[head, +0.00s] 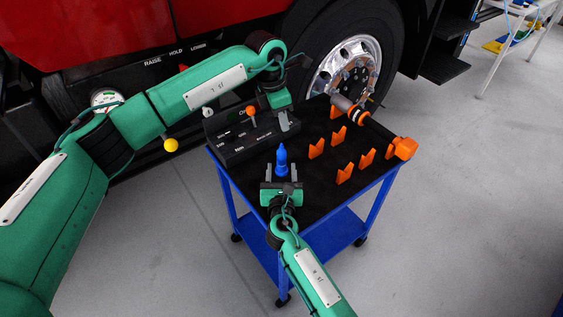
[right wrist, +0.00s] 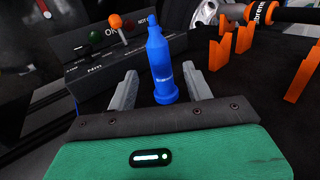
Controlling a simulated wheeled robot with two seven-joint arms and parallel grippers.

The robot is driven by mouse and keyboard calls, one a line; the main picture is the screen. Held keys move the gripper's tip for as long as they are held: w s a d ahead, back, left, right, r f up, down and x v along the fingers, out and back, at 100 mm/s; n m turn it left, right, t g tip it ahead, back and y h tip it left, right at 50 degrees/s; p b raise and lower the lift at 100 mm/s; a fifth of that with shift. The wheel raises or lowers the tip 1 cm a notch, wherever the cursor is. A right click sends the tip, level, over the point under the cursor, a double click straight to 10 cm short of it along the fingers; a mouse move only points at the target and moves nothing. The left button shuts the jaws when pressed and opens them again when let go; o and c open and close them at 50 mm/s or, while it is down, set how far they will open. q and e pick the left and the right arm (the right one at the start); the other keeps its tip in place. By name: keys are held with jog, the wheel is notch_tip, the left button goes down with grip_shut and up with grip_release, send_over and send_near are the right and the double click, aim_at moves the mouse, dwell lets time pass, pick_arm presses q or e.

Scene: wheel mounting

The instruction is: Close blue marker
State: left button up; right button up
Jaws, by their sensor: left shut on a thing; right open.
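The blue marker (head: 282,160) stands upright on the black cart top, narrow tip up. In the right wrist view the marker (right wrist: 161,62) shows between the two grey fingers. My right gripper (head: 282,172) is open, with one finger on each side of the marker; gaps show in the wrist view. My left gripper (head: 285,122) is above and behind the marker, fingers pointing down, apart from it. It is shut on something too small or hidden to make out. No separate cap is visible.
A black control box (head: 240,140) with an orange-knobbed lever (head: 250,111) stands left on the blue cart (head: 228,187). Several orange holders (head: 316,149) and an orange-and-grey tool (head: 350,109) are at right. The truck wheel (head: 345,70) is behind. Floor around the cart is clear.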

aim_at(281, 153)
jog(key=w, duration=0.7)
jog(key=shift+w, duration=0.35)
grip_shut()
